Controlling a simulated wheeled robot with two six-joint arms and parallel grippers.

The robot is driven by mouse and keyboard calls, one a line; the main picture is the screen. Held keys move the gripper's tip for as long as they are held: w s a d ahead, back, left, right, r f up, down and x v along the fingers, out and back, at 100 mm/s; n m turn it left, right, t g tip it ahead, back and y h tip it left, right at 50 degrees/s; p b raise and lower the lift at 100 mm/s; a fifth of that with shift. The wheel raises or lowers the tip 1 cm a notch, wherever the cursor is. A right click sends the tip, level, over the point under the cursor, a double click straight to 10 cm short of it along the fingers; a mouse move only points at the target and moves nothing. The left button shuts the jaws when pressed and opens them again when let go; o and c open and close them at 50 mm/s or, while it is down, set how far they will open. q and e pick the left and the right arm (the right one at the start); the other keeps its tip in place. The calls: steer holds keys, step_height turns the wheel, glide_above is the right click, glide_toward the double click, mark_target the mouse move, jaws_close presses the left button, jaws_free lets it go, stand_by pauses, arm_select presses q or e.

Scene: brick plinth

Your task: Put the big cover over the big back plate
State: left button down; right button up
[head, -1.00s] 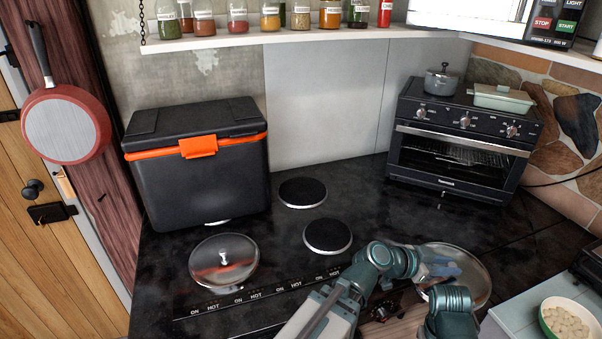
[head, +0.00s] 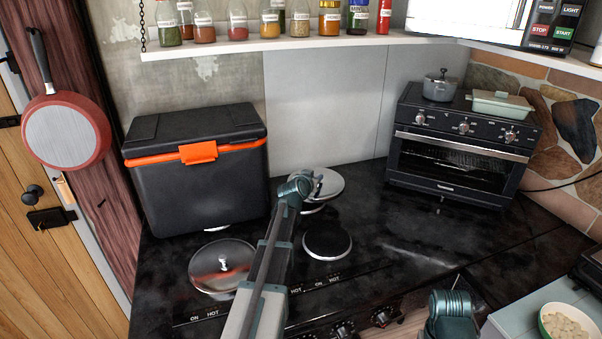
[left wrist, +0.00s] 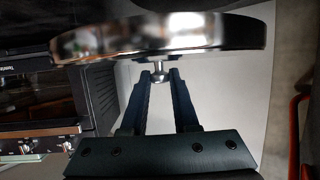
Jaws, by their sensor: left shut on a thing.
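The big cover (head: 328,181) is a round shiny metal lid, seen above the back plate (head: 312,209) near the white wall panel. It hides most of that plate, whose front rim shows below it. My left gripper (head: 308,184) is shut on the cover's knob. In the left wrist view, the fingers (left wrist: 160,80) close around the knob under the cover's bright rim (left wrist: 160,38). I cannot tell whether the cover touches the plate.
Another lid (head: 222,265) lies at the front left of the hob. A bare dark plate (head: 327,243) is right of my left arm. A black cooler (head: 197,185) stands at the left and a toaster oven (head: 458,150) at the right. A spice shelf (head: 300,44) hangs above.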

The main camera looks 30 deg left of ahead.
arm_select(q)
steer(key=shift+n+y, duration=0.6)
steer(key=shift+y, duration=0.1)
steer(key=a, duration=0.5)
steer(key=shift+a+r, duration=0.1)
steer(key=shift+a, duration=0.25)
steer(key=shift+d+f+b, duration=0.1)
steer(key=shift+f+b, duration=2.4)
steer(key=shift+f, duration=0.05)
steer(key=shift+f, duration=0.1)
steer(key=shift+f+b, duration=0.75)
steer(key=shift+b, duration=0.1)
steer(key=shift+f+b, duration=0.55)
steer(key=shift+b, duration=0.05)
steer(key=shift+s+d+f, duration=0.15)
steer(key=shift+s+f, duration=0.05)
